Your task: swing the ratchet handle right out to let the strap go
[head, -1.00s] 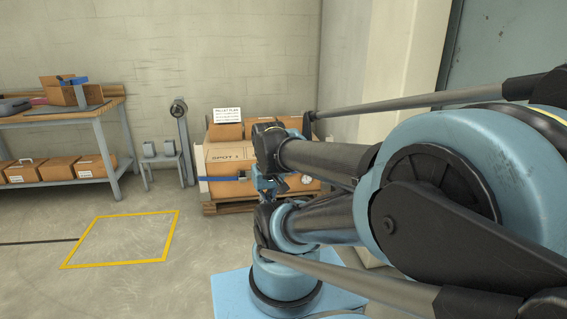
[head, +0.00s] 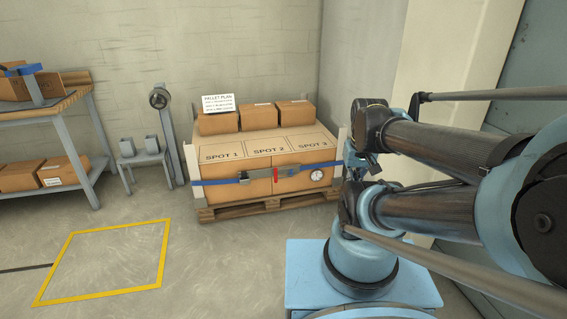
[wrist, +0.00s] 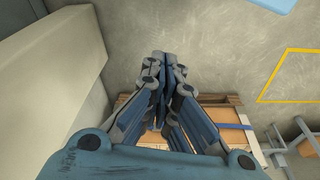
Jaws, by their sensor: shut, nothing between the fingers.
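A blue strap (head: 215,182) runs across the front of the carton load on the pallet in the head view. A grey ratchet (head: 258,174) sits on it near the middle, with a red part (head: 275,174) on it. The grey body appears to lie along the strap; whether the handle is fully closed I cannot tell. My gripper (wrist: 164,58) is shut and empty in the wrist view. In the head view my gripper shows small and dark at the right of the load, apart from the ratchet. A piece of strap (wrist: 232,127) shows beside my fingers in the wrist view.
A round gauge (head: 317,176) sits right of the ratchet. The pallet (head: 240,208) stands against the wall with corner posts. Small boxes and a sign (head: 218,103) are on top. A small stand (head: 145,160) and workbench (head: 75,120) are left. The yellow floor square (head: 100,262) is empty.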

